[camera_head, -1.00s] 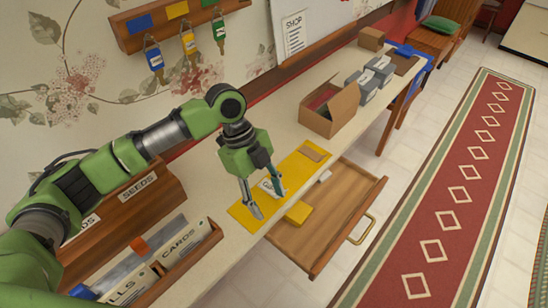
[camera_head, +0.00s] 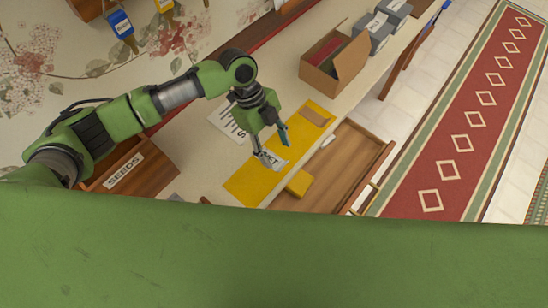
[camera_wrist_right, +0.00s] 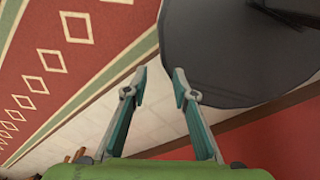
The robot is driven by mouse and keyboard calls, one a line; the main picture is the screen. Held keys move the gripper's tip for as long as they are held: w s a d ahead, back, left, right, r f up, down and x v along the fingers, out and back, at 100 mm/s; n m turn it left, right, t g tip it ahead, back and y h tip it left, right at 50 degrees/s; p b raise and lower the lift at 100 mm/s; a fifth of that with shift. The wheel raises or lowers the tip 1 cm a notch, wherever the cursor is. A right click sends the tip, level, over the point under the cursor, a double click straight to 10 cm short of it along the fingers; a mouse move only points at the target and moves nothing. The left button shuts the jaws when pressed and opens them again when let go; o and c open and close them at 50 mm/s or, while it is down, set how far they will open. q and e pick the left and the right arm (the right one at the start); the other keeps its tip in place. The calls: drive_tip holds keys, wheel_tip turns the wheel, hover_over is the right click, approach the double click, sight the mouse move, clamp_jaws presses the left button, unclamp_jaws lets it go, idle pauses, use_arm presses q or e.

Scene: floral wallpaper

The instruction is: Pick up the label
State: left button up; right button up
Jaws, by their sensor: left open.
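The white label (camera_head: 273,161), with dark lettering partly legible, is on the yellow mat (camera_head: 247,186) on the long table. My left gripper (camera_head: 271,146) is open, pointing down over the mat. One fingertip overlaps the label's upper left in the head view and the other is just above its right end. I cannot tell whether they touch it. My right gripper (camera_wrist_right: 159,72) is open and empty, with its fingers apart. The label is not in the right wrist view.
An open wooden drawer (camera_head: 352,151) holds a yellow block (camera_head: 298,183). A printed sheet (camera_head: 226,121) and the SEEDS box (camera_head: 132,172) are left of the mat. An open carton (camera_head: 318,75) stands farther back. A dark round surface (camera_wrist_right: 230,45) is beyond my right gripper.

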sight(281, 165)
use_arm(q)
drive_tip(key=shift+s+d+f, duration=0.1)
drive_tip(key=shift+d+f, duration=0.05)
drive_tip(key=shift+f, duration=0.15)
drive_tip(key=shift+p+x, duration=1.05)
drive_tip(key=shift+x, duration=1.2)
drive_tip(key=shift+f, duration=0.15)
drive_tip(key=shift+a, duration=0.25)
drive_tip(key=c, duration=0.8)
drive_tip(key=shift+c, duration=0.2)
use_arm(e)
drive_tip(key=shift+w+a+r, duration=0.15)
drive_tip(key=shift+w+r, duration=0.25)
drive_tip(key=shift+r, duration=0.2)
drive_tip(key=shift+w+a+r, duration=0.15)
drive_tip(key=shift+w+r, duration=0.2)
drive_tip(key=shift+r, duration=0.25)
